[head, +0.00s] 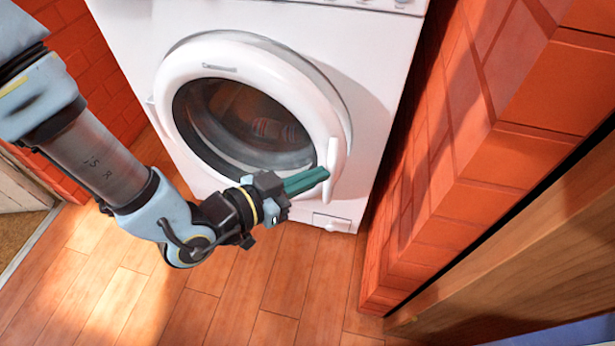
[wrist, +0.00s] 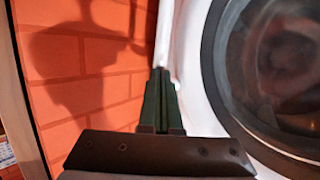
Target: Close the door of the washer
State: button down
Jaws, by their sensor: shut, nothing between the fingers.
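The white washer (head: 375,60) stands against the back, with its round door (head: 180,75) facing me. The door stands out slightly from the washer front, with a grey ring visible behind its upper right edge; I cannot tell whether it is latched. The white door handle (head: 335,155) is on the right side of the door. My gripper (head: 325,173) is shut and empty, its green fingers pointing right with the tips at the handle's lower part; contact is unclear. In the wrist view, the shut fingers (wrist: 160,74) lie left of the door's dark glass (wrist: 275,65).
A red brick wall (head: 450,170) stands close to the right of the washer, with a wooden board (head: 520,260) in front of it. Another brick wall (head: 95,60) is at the left. The wooden floor (head: 260,285) in front is clear.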

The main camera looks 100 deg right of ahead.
aim_at(328, 159)
jog(key=s+d, duration=0.2)
jog(key=d, duration=0.1)
jog(key=shift+s+d+r, duration=0.1)
jog(key=shift+s+d, duration=0.05)
jog(key=shift+s, duration=0.15)
dwell(0.3)
jog(key=p+v, duration=0.1)
jog(key=v, duration=1)
jog(key=shift+w+a, duration=0.3)
jog(key=shift+a, duration=0.05)
